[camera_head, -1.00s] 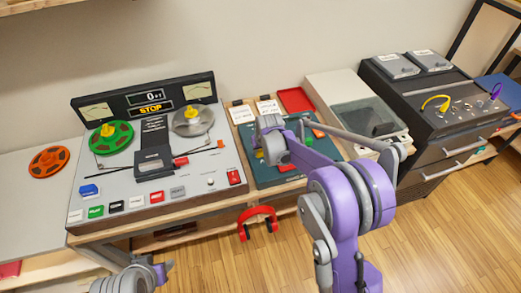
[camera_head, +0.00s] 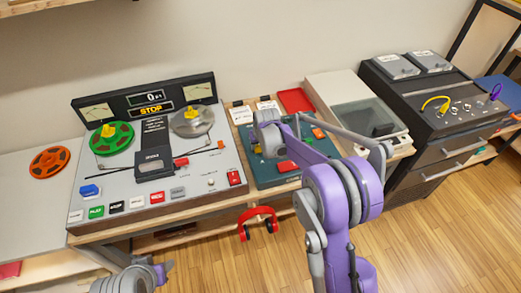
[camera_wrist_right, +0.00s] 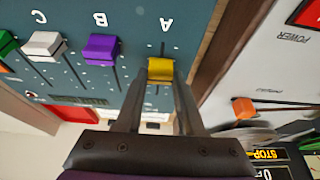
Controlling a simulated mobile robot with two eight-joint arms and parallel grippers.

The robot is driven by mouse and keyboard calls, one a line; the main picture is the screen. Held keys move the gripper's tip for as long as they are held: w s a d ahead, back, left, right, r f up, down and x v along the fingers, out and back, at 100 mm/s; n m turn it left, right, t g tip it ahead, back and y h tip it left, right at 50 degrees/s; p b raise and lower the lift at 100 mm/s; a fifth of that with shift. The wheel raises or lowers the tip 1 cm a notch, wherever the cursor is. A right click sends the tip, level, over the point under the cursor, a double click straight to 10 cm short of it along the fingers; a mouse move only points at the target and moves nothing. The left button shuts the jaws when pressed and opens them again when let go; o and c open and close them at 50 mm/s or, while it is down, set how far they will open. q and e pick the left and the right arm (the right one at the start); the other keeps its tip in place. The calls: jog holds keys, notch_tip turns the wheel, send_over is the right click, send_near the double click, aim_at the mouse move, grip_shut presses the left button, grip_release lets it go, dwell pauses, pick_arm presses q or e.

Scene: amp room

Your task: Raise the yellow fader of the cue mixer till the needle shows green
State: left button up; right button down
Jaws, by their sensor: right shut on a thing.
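The cue mixer is a teal panel in a wooden frame, in the middle of the head view (camera_head: 268,178), partly covered by my right arm. In the right wrist view its panel (camera_wrist_right: 190,28) appears upside down, with faders marked A, B and C. The yellow fader (camera_wrist_right: 160,69) is in the A slot. My right gripper (camera_wrist_right: 160,84) is shut on it, one finger on each side. In the head view the right gripper (camera_head: 262,148) is over the mixer's left side. I cannot make out the mixer's needle. Only part of my left arm shows at the bottom left.
The purple fader (camera_wrist_right: 101,49) and white fader (camera_wrist_right: 45,44) stand beside the yellow one. A tape deck (camera_head: 125,185) is left of the mixer. A red tray (camera_head: 296,100) lies behind it. Red headphones (camera_head: 258,222) hang below the front edge.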

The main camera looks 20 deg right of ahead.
jog(key=shift+w, duration=1.25)
jog(key=c, duration=0.5)
grip_release()
jog(key=shift+s, duration=0.1)
jog(key=v, duration=1.1)
jog(key=shift+f, duration=0.1)
